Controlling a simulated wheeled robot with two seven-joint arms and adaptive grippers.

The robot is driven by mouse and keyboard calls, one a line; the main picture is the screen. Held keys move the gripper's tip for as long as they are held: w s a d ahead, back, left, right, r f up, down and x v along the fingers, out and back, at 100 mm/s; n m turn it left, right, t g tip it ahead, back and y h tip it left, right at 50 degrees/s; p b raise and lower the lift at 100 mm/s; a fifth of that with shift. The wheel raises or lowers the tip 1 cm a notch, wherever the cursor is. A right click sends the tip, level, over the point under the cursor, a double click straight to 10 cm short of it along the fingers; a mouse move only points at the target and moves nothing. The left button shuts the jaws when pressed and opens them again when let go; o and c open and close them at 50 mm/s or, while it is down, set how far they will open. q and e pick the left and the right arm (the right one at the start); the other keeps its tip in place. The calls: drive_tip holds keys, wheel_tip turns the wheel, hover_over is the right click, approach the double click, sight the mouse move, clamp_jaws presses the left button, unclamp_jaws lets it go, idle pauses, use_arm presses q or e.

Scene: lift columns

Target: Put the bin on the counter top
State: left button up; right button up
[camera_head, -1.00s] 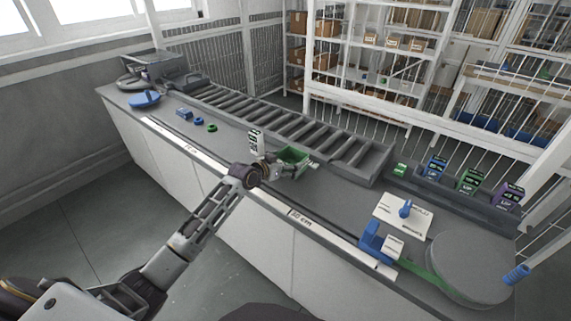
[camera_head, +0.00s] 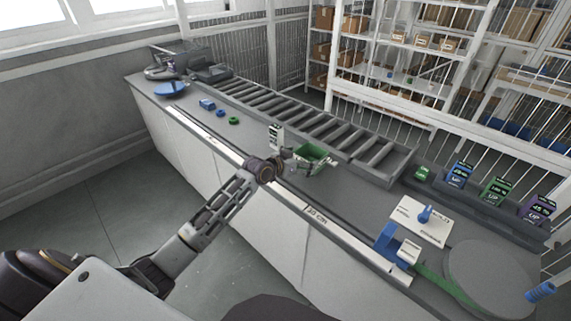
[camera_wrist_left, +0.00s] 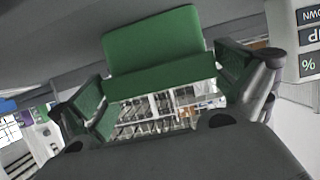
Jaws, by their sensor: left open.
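A small open green bin (camera_head: 314,152) sits over the middle of the grey counter top (camera_head: 345,190), in front of the roller conveyor. I cannot tell whether it rests on the counter or is slightly above it. My left gripper (camera_head: 300,163) reaches in from the left, close beside the bin. In the left wrist view, green bin panels (camera_wrist_left: 152,42) lie beyond and between the open fingers of the left gripper (camera_wrist_left: 165,90). Contact between fingers and bin is not clear. My right gripper is not in view.
A roller conveyor (camera_head: 300,115) runs along the back of the counter. A white plate with a blue knob (camera_head: 424,215) and a grey disc (camera_head: 490,275) are on the right. Small blue and green pieces lie left.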

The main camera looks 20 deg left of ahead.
use_arm(q)
drive_tip(key=v, duration=0.2)
drive_tip(key=shift+s+a+r, duration=0.15)
drive_tip(key=shift+s, duration=0.2)
drive_tip(key=shift+v, duration=3.05)
drive_tip(key=shift+s+a+r, duration=0.15)
drive_tip(key=shift+s+r, duration=0.15)
drive_tip(key=shift+s, duration=0.1)
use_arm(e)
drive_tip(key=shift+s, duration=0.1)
